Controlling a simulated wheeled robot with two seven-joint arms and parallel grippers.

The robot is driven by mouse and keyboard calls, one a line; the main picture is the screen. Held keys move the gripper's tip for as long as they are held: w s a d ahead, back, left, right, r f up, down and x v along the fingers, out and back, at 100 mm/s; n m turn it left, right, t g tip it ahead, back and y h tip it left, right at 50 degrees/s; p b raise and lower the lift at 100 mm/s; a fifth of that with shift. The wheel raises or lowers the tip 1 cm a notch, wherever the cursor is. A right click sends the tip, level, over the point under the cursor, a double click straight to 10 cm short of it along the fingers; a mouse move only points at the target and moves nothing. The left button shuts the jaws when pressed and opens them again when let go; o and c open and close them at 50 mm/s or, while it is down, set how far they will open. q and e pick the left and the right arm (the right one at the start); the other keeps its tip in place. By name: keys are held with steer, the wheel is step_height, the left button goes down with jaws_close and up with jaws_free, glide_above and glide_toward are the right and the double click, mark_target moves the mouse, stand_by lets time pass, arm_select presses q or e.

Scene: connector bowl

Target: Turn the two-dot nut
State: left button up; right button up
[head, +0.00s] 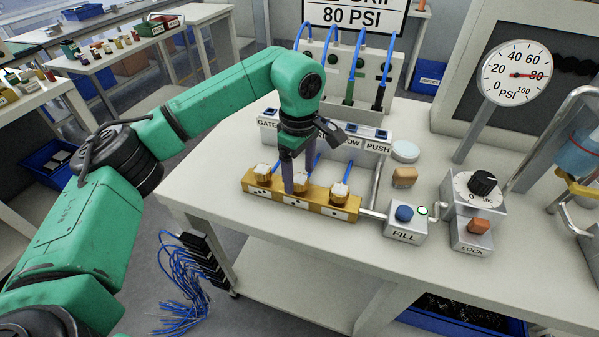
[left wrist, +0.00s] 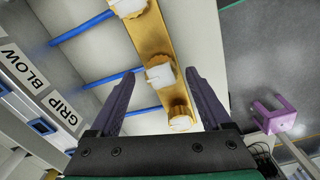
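A brass block (head: 262,188) with three pale-topped brass nuts stands on the bench, with dot labels on its front face too small to count surely. The left nut (head: 262,172), middle nut (head: 303,182) and right nut (head: 340,190) sit in a row. My left gripper (head: 295,188) points down at the middle nut, its purple fingers partly covering it in the head view. In the left wrist view the fingers (left wrist: 160,82) are apart, with the middle nut (left wrist: 160,76) between their tips; contact cannot be told. My right gripper is not in view.
A labelled valve panel (head: 375,140) with blue hoses stands just behind the block. To the right are the FILL box (head: 405,222), a dial box (head: 475,192), the LOCK box (head: 473,238) and a pressure gauge (head: 515,73). The bench left of the block is clear.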

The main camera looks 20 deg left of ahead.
arm_select(q)
step_height(320, 180, up, 8)
step_height(320, 180, up, 6)
steer(key=r, duration=0.1)
glide_above(300, 178)
steer(key=shift+s+f+p, duration=0.1)
steer(key=shift+f+p, duration=0.15)
steer(key=shift+p, duration=0.05)
